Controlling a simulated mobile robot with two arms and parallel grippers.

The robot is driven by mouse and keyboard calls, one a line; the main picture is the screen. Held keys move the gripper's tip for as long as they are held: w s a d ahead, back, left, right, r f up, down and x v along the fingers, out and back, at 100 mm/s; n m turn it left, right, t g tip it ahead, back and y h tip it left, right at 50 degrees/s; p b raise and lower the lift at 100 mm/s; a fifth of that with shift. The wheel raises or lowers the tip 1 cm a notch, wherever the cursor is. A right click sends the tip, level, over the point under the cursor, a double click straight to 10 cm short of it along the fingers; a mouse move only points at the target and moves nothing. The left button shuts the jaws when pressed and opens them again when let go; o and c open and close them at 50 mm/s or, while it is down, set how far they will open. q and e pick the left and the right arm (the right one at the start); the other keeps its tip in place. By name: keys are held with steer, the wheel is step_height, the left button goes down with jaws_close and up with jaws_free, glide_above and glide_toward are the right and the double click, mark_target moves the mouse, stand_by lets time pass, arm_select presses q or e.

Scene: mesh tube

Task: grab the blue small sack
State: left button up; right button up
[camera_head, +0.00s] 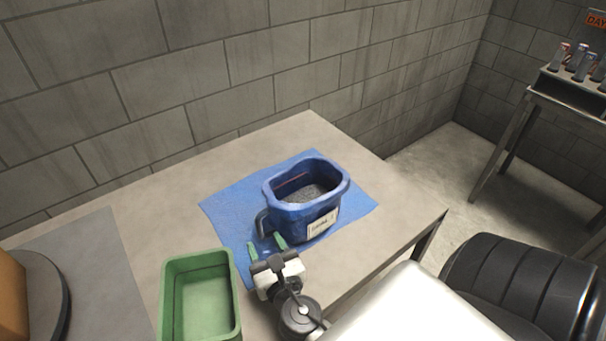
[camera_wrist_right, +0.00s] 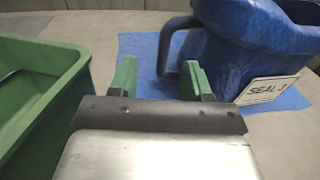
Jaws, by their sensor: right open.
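The blue small sack (camera_head: 304,216) stands upright on a blue mat (camera_head: 226,208) on the table. It is open at the top with dark grainy contents, a handle at its left and a white label at its front. It also shows in the right wrist view (camera_wrist_right: 240,55), with its handle ahead of the fingers and a label reading "SEAL" and a further mark. My right gripper (camera_head: 266,245) is open, its green fingertips close to the handle. In the right wrist view the gripper (camera_wrist_right: 160,78) has nothing between its fingers; contact with the handle cannot be told. My left gripper is not in view.
A green bin (camera_head: 202,300) stands left of my right gripper, close to it. A grey mat (camera_head: 80,262) with a round dark object lies at the far left. A black chair (camera_head: 520,275) and a side table with small items (camera_head: 570,90) are at the right.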

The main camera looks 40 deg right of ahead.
mark_target(260, 231)
steer(key=x, duration=0.4)
steer(key=p+x, duration=0.1)
steer(key=x, duration=0.1)
steer(key=shift+d+f, duration=0.25)
steer(key=shift+f, duration=0.1)
jaws_close()
